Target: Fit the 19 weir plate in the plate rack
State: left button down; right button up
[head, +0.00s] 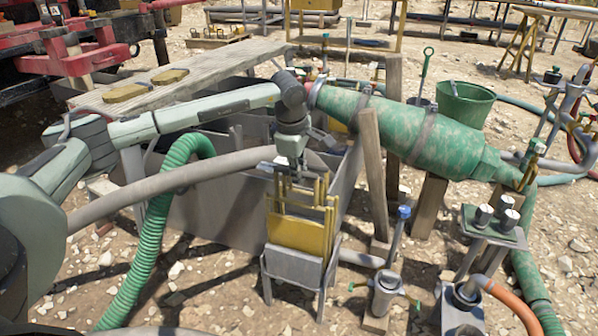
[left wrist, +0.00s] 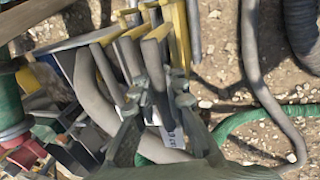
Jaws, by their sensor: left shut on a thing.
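The plate rack (head: 292,268), a grey metal stand on legs, is at the lower middle of the head view. Several yellow-edged plates (head: 297,234) stand upright in it, close together. My left gripper (head: 290,172) points down just above the rack's rear plates. In the left wrist view, the left gripper (left wrist: 157,100) is shut on a grey plate edge (left wrist: 158,108), which I take to be the weir plate. A white label (left wrist: 172,137) shows there, but its number is not readable. The gripper and front plates hide how deep the held plate sits. My right gripper is not in view.
A grey tank (head: 215,215) stands directly behind the rack. A grey hose (head: 170,182) and a green ribbed hose (head: 160,220) cross on the left. A wooden post (head: 374,175) and a large green cylinder (head: 400,130) are at right.

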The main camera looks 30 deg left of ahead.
pick_arm(q)
jog(key=shift+f, duration=0.35)
dwell(0.3)
jog(key=shift+f+b, duration=0.85)
jog(key=shift+f, duration=0.2)
jog(key=shift+f+b, duration=0.35)
jog(key=shift+f, duration=0.25)
dwell(0.4)
jog(key=c, duration=1.6)
grip_release()
jog(key=shift+o, duration=0.6)
jog(key=shift+f, duration=0.1)
jog(key=v, duration=1.2)
